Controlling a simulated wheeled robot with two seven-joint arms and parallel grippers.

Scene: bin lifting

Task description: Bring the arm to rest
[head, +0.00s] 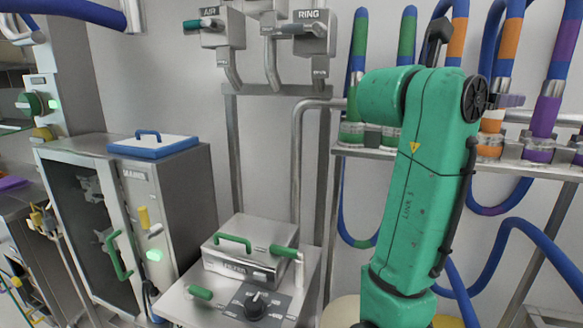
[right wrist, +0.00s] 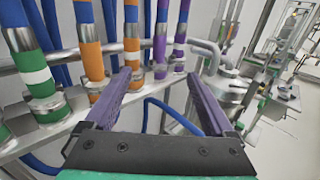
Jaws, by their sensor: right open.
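My green right arm stands raised in front of the hose rack in the head view. Its gripper is mostly hidden behind the arm there; only a bit of a purple finger (head: 508,100) shows to the right. In the right wrist view my right gripper (right wrist: 161,78) is open, with its two purple fingers apart and nothing between them. The fingers point towards the rack with the banded hoses. Whether the fingertips touch the rack cannot be told. My left gripper is not in view.
Hoses with green, orange (right wrist: 90,45) and purple bands stand in metal fittings on a rack shelf (head: 360,152). To the left are a metal cabinet with a blue-rimmed lid (head: 152,146) and a box with a green handle (head: 245,262). Valves (head: 222,30) hang above.

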